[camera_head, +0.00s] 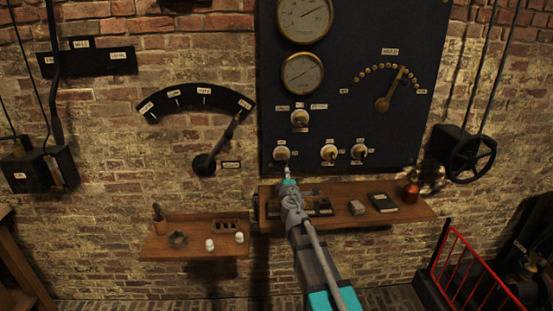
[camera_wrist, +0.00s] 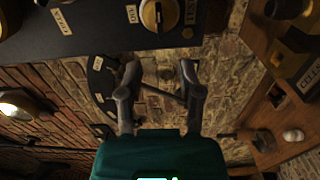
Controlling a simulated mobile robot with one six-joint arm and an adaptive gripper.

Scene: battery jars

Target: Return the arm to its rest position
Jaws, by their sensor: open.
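My arm (camera_head: 320,262) reaches up from the bottom of the head view toward the dark control panel (camera_head: 345,100). My gripper (camera_head: 288,182) is in front of the panel's lower edge, just below the lower left knob (camera_head: 282,153). In the wrist view the two fingers of my gripper (camera_wrist: 160,80) stand apart with nothing between them. Brick wall and part of the dark lever dial show behind them. A knob (camera_wrist: 158,14) on the panel is beyond the fingertips, apart from them. The arm partly hides the right shelf in the head view.
The right wooden shelf (camera_head: 340,217) holds a dark box (camera_head: 382,202), a small block (camera_head: 357,208) and a red-brown bottle (camera_head: 411,192). The left shelf (camera_head: 170,246) holds two white jars and other small items. A handwheel (camera_head: 472,155) and red railing (camera_head: 470,265) are at right.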

